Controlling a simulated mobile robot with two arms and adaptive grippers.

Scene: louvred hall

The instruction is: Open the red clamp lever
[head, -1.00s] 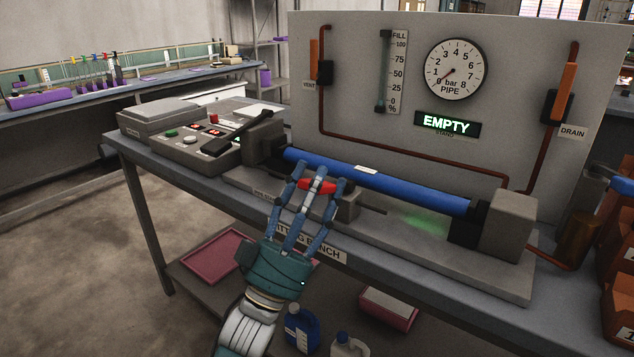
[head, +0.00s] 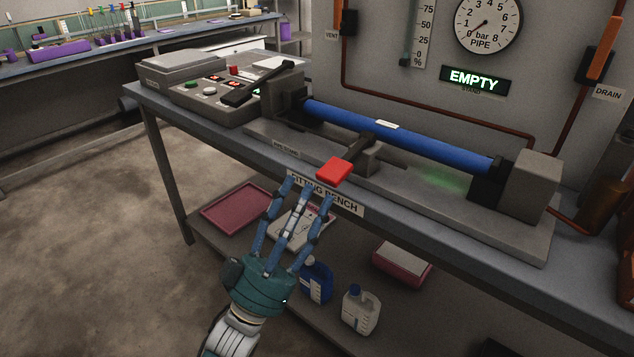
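The red clamp lever (head: 334,171) shows as a red block on the end of a dark arm. The arm runs from the blue pipe (head: 415,136) out towards me, and the red block sits at the bench's front edge, above the fitting bench label. My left gripper (head: 309,192) is just in front of and below the red block, with its blue fingers spread and empty. A gap seems to show between the fingers and the block. My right gripper is not in view.
A control box with buttons (head: 208,95) stands left on the bench. Behind is a panel with a gauge (head: 487,22) and an EMPTY display (head: 474,79). The lower shelf holds a red tray (head: 236,212), a blue bottle (head: 317,280) and a white bottle (head: 361,308). Floor at left is clear.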

